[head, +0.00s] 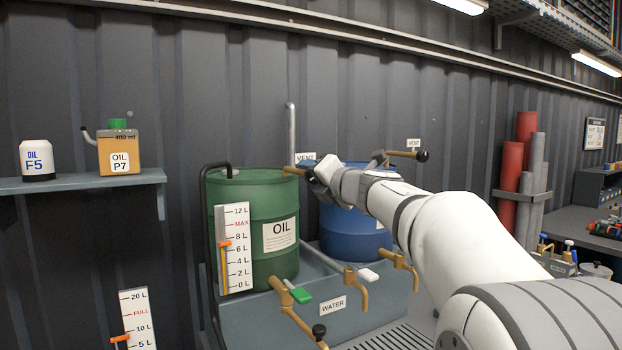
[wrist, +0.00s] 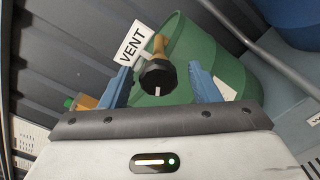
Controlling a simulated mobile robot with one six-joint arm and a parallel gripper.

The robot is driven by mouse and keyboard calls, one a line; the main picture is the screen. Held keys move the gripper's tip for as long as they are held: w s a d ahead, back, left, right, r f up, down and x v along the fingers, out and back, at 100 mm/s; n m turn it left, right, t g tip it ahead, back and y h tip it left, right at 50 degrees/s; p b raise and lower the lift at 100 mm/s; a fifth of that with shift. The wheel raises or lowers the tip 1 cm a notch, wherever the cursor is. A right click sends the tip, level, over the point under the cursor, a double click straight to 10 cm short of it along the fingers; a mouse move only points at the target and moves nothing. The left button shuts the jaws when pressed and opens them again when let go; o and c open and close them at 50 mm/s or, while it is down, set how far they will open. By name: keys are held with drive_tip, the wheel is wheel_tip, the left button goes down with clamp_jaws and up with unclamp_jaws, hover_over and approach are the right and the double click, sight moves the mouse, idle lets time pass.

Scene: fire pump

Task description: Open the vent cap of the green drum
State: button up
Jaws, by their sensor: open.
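The green drum (head: 250,215) stands in the middle of the head view, labelled OIL, with a scale on its front. In the wrist view the green drum (wrist: 195,50) lies behind my gripper. Its vent cap (wrist: 158,76) is a black knob with a white mark on a brass stem, beside a VENT sign (wrist: 133,45). My gripper (wrist: 165,84) is open, its two blue fingers on either side of the black knob. I cannot tell whether they touch it. In the head view my gripper (head: 311,168) is at the drum's upper right, hiding most of the cap.
A blue drum (head: 352,232) stands close on the right, partly behind my arm, with another brass vent (head: 405,154) above it. Brass taps (head: 290,305) stick out in front of the drums. A shelf (head: 85,183) with oil containers is at the left.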

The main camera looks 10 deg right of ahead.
drive_tip(key=v, duration=0.6)
drive_tip(key=shift+s+b, duration=0.3)
drive_tip(key=shift+s, duration=0.1)
drive_tip(key=s+d+f+m+g+h, duration=0.25)
drive_tip(key=s+f+m+h, duration=0.25)
drive_tip(key=f+m, duration=0.55)
drive_tip(key=s+d+f+m+g+h, duration=0.25)
drive_tip(key=s+f+m+h, duration=0.2)
drive_tip(key=f+m, duration=0.55)
drive_tip(key=s+a+f+m+g+y, duration=0.2)
drive_tip(key=s+a+f+m+g, duration=0.2)
drive_tip(key=s+f, duration=0.4)
drive_tip(key=s+a+f+m+g+y, duration=0.2)
drive_tip(key=s+a+f+m+g, duration=0.2)
drive_tip(key=s+f, duration=0.5)
drive_tip(key=s+m+g, duration=0.1)
drive_tip(key=s, duration=0.2)
drive_tip(key=shift+a+g, duration=0.25)
drive_tip(key=shift+g, duration=0.05)
